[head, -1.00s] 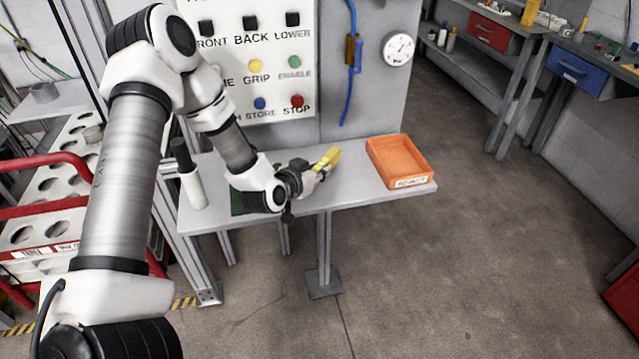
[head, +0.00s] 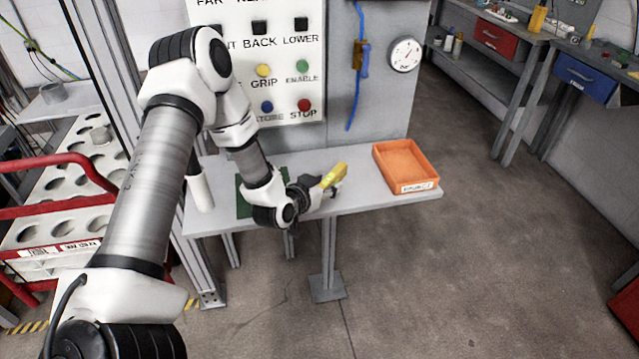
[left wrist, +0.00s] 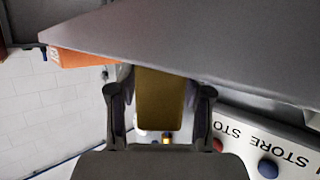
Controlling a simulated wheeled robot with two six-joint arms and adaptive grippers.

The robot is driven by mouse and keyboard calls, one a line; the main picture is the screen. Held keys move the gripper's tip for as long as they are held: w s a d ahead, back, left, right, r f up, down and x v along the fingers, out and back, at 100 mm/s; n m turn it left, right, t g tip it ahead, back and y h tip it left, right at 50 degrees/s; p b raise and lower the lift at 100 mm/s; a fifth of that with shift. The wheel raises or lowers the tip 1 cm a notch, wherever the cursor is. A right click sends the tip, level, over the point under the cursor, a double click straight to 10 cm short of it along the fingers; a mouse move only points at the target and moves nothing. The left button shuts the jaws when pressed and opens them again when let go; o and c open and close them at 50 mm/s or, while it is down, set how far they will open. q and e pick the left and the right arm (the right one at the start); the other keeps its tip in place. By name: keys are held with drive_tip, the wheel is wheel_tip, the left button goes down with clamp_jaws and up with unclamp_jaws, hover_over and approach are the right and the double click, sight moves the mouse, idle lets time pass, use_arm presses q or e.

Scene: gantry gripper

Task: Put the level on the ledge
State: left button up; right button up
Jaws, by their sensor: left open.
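The level is a yellow bar (head: 335,175) at the tip of my left gripper (head: 322,188), over the middle of the grey ledge (head: 360,190). In the left wrist view the level (left wrist: 160,98) lies between the two fingers of my left gripper (left wrist: 160,92), with the ledge (left wrist: 220,45) across the top. My gripper is open, with a finger on each side of the level. I cannot tell whether the level rests on the ledge, and its lower part is hidden by the gripper in the head view. My right gripper is not in view.
An orange tray (head: 405,166) stands at the ledge's right end. A green mat (head: 243,205) lies on the left part, partly behind my arm, beside a white cylinder (head: 201,190). A button panel (head: 283,95), a blue hose (head: 356,85) and a gauge (head: 405,54) are behind.

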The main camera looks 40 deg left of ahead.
use_arm(q)
drive_tip(key=a+p+v, duration=0.1)
drive_tip(key=v, duration=1.1)
drive_tip(key=s+d+f+m+g+h, duration=0.1)
drive_tip(key=s+d+f+g, duration=0.25)
drive_tip(key=d+f, duration=0.2)
drive_tip(key=s+d+f+g+h, duration=0.1)
drive_tip(key=s+d+f+g, duration=0.25)
drive_tip(key=f, duration=0.35)
drive_tip(key=s+d+f+g, duration=0.3)
drive_tip(key=s+f, duration=0.1)
drive_tip(key=s, duration=0.3)
drive_tip(key=s+d+f+g+y, duration=0.1)
drive_tip(key=s+d+f+g, duration=0.2)
drive_tip(key=s, duration=0.5)
drive_tip(key=shift+s+f+n+g, duration=0.25)
drive_tip(key=shift+f+n+g, duration=0.05)
drive_tip(key=shift+f, duration=0.45)
drive_tip(key=shift+w, duration=0.1)
